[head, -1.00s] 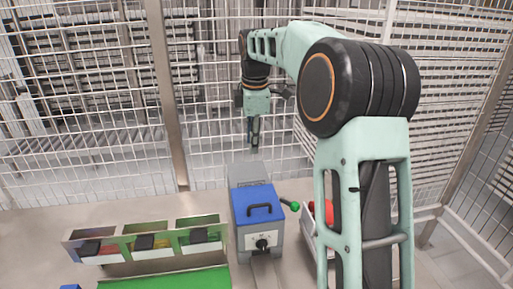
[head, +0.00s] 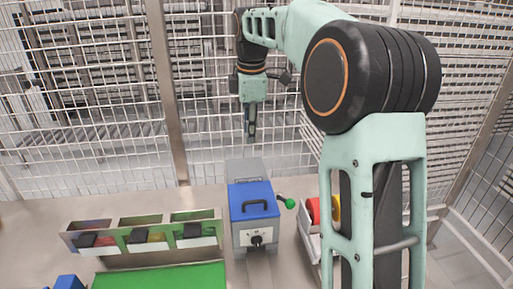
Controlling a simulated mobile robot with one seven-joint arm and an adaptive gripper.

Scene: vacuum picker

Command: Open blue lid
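The blue lid (head: 252,190) lies flat and closed on top of a grey box-shaped machine (head: 240,232) at the middle of the table. A black handle (head: 255,208) stands up from the lid. My gripper (head: 250,138) hangs pointing down, above and behind the lid and apart from it in the head view. Its fingers appear close together from this side, and no held thing shows. Whether they are open or shut cannot be made out.
Three open bins (head: 142,237) stand left of the machine, behind a green mat (head: 160,277). A green-knobbed lever (head: 289,203) sticks out from the machine's right side. A wire fence (head: 90,110) closes off the back.

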